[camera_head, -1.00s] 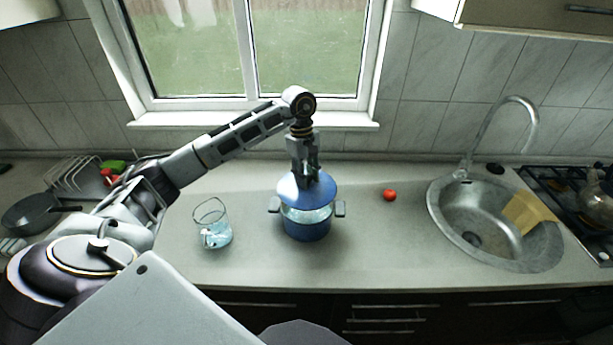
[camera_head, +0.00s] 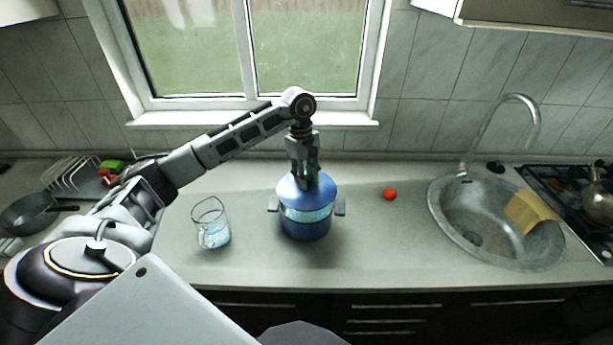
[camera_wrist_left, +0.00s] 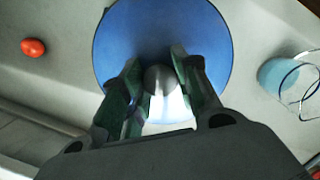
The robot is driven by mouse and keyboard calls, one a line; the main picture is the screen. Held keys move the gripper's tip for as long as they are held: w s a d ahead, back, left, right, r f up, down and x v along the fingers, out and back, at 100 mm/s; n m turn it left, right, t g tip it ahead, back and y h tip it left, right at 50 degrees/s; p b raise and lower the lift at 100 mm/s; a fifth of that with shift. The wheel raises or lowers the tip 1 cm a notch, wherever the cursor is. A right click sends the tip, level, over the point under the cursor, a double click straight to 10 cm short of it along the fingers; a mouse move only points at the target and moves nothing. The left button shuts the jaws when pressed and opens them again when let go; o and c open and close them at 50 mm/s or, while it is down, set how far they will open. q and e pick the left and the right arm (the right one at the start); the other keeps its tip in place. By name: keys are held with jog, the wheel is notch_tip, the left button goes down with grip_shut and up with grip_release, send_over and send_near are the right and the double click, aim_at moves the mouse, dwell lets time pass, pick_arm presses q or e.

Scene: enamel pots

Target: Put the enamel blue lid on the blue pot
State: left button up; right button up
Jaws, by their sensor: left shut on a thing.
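The blue lid (camera_head: 292,191) is over the blue pot (camera_head: 306,230) on the counter. A pale, clear-looking band shows between the lid's front edge and the pot's blue body, so the lid looks a little above the rim; I cannot tell if it touches anywhere. My left gripper (camera_head: 308,180) points down and is shut on the lid's knob. In the left wrist view the round knob (camera_wrist_left: 160,79) sits between the two fingers, and the lid (camera_wrist_left: 125,38) hides the pot. The pot's side handles stick out left and right. My right gripper is not in view.
A glass jug (camera_head: 212,225) with bluish contents stands left of the pot. A red tomato (camera_head: 390,193) lies to its right. The sink (camera_head: 480,235) and a stove with a kettle (camera_head: 598,195) are farther right. A pan (camera_head: 30,212) and dish rack are far left.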

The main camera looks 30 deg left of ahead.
pick_arm(q)
jog(key=shift+f+b, duration=1.7)
jog(key=shift+f, duration=0.65)
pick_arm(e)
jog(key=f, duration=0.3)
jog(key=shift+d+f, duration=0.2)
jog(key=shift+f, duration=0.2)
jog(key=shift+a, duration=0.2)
pick_arm(q)
jog(key=shift+b, duration=0.3)
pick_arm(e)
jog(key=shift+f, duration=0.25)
pick_arm(q)
jog(key=shift+f, duration=0.15)
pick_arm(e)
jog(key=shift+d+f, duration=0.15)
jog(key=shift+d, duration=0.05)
pick_arm(q)
jog(key=shift+f+b, duration=0.25)
jog(key=shift+b, duration=0.05)
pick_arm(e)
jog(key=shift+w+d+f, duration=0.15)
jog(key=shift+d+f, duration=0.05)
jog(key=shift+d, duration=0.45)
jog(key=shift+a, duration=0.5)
